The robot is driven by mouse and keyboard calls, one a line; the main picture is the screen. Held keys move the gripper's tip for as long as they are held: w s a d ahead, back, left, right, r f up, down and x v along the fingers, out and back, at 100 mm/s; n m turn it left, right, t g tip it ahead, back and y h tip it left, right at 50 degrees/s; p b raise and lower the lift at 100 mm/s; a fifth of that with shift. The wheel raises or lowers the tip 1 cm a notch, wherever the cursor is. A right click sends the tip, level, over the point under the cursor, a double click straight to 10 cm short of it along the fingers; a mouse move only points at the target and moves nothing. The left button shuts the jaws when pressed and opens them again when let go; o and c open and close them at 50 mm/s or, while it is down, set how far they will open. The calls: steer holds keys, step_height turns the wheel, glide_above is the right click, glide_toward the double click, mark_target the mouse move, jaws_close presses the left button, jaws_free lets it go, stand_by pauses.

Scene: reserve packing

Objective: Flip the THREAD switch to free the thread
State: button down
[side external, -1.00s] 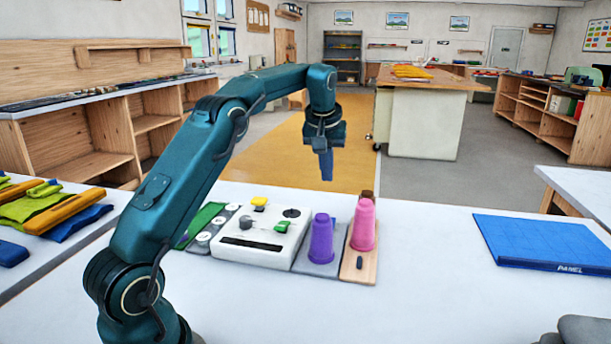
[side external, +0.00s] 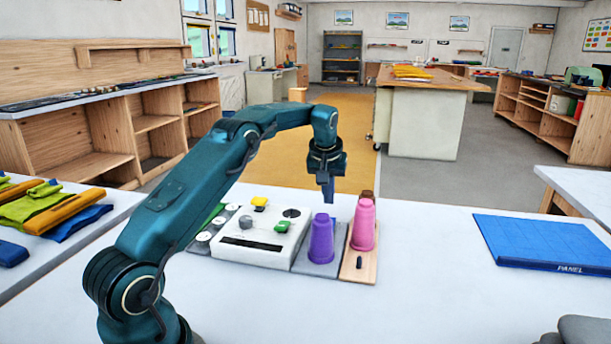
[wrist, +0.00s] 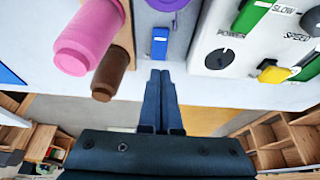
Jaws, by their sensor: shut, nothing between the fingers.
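A blue switch (wrist: 159,42) stands on a grey plate (wrist: 142,15) in the wrist view. Lettering on it is too small to read. A purple spool (side external: 321,238) stands on the same plate and hides the switch in the side view. My gripper (wrist: 161,74) is shut and empty, its fingertips just short of the blue switch in the wrist picture. In the side view my gripper (side external: 328,198) points down behind the purple spool; contact cannot be told. No THREAD label is legible.
A pink spool (side external: 362,226) and a brown spool (wrist: 110,72) stand on a wooden plate (side external: 358,268). A white control box (side external: 262,238) with a green switch (side external: 282,227), a yellow part (side external: 259,201) and dark knobs is left. A blue panel (side external: 540,240) lies at right, with clear table between.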

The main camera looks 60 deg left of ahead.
steer(key=x, duration=0.5)
steer(key=shift+s+d+f, duration=0.15)
steer(key=shift+f, duration=0.35)
steer(key=shift+a+f, duration=0.2)
steer(key=shift+f, duration=0.15)
steer(key=shift+r, duration=0.1)
steer(key=shift+d, duration=0.15)
steer(key=shift+s+d, duration=0.5)
steer(key=shift+d, duration=0.05)
steer(key=v, duration=1.4)
steer(key=shift+w+a, duration=0.25)
steer(key=shift+a+r, duration=0.1)
steer(key=shift+r, duration=0.05)
